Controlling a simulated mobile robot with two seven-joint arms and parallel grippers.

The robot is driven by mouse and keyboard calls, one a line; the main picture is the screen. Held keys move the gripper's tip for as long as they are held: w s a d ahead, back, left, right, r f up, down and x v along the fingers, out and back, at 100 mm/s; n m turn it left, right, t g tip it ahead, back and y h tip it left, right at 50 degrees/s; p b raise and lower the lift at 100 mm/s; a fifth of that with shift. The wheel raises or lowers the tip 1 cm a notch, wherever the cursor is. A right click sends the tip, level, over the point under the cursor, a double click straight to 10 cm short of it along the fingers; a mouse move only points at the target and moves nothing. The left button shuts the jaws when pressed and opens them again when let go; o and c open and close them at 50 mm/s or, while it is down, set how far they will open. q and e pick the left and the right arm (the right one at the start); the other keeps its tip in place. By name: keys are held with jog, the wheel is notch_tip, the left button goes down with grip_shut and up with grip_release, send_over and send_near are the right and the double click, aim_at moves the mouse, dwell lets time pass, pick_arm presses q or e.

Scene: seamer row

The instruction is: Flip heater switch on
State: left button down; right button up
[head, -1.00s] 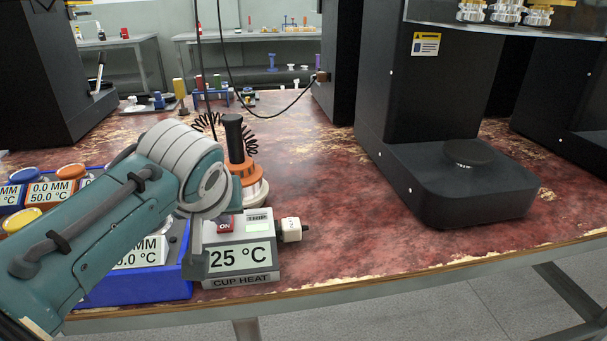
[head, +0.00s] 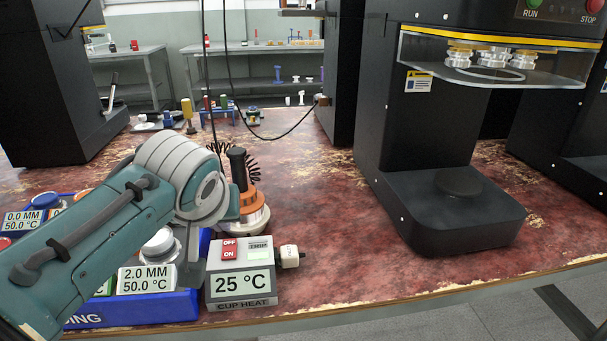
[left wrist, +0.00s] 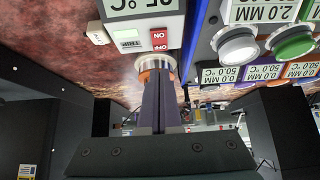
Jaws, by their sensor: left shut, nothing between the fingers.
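The cup heater (head: 222,292) is a grey box at the table's front edge, marked CUP HEAT, with a display reading 25 °C. Its red switch (head: 229,250) has OFF above ON; which side is pressed I cannot tell. The switch also shows in the left wrist view (left wrist: 160,40). My left gripper (head: 193,265) is at the heater's left side in the head view, partly hidden by my wrist. In the left wrist view its dark fingers (left wrist: 160,84) are shut and empty, pointing toward the switch. Contact is not visible. My right gripper is out of view.
A black-handled orange tool (head: 240,178) with a coiled cord stands behind the heater. A blue bin (head: 150,309) with labelled jars is at left. A black machine (head: 440,215) stands at right; table between is clear.

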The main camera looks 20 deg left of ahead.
pick_arm(q)
jog(key=s+d+r+p, duration=0.2)
jog(key=s+d+r, duration=0.1)
jog(key=s+r, duration=0.2)
jog(key=shift+s+d, duration=0.3)
jog(key=shift+s, duration=0.35)
jog(key=shift+r, duration=0.1)
